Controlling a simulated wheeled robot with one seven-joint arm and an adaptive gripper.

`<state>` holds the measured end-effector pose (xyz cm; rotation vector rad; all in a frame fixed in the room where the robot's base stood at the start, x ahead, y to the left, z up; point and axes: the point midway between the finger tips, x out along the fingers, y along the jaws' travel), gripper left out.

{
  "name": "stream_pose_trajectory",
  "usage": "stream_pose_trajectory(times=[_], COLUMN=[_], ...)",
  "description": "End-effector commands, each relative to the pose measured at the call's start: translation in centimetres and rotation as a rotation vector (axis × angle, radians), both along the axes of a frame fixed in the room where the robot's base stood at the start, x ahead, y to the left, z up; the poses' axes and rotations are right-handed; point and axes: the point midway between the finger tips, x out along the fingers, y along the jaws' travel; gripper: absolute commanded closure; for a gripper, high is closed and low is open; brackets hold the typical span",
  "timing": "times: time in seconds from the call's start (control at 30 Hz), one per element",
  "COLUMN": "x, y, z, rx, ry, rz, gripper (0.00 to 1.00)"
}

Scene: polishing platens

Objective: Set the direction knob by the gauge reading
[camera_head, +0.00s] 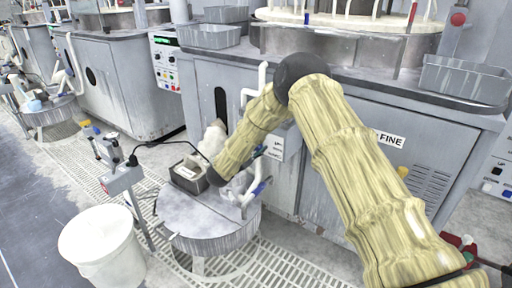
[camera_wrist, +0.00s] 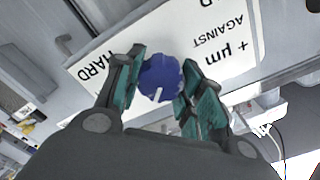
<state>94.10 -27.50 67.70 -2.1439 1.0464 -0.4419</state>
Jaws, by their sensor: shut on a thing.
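In the wrist view a blue round knob (camera_wrist: 158,72) with a white pointer mark sits on a white label plate (camera_wrist: 232,38). The mark points toward the bottom of the picture. The plate's lettering appears turned over and includes "HARD", "AGAINST" and "+ µm". My gripper (camera_wrist: 162,76) is shut on the knob, with one teal-padded finger on each side. In the head view my arm hides the knob, and I cannot make out the fingers clearly. No gauge reading is legible in either view.
A round grey stand (camera_head: 212,220) holds a dark box with a pale top (camera_head: 188,172). A white bucket (camera_head: 101,246) and a post with a grey head (camera_head: 122,180) stand to its left. Grated floor (camera_head: 290,262) lies in front.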

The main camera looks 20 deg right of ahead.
Motion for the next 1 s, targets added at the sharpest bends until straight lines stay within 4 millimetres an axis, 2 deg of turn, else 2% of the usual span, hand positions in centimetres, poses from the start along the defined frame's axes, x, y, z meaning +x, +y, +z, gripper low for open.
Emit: stream_pose_trajectory(times=[0.3, 0.33, 0.43, 0.47, 0.8, 1.0], x=[-0.1, -0.1, -0.1, -0.1, -0.1, -1.3], y=[0.0, 0.0, 0.0, 0.0, 0.2, 1.7], z=[-0.1, -0.1, -0.1, -0.1, 0.0, 0.0], rx=[0.001, 0.001, 0.001, 0.001, 0.000, 0.000], ry=[0.001, 0.001, 0.001, 0.000, 0.000, 0.001], rz=[0.000, 0.000, 0.000, -0.001, 0.000, 0.001], gripper=[0.86, 0.60, 0.42, 0.40, 0.40, 0.40])
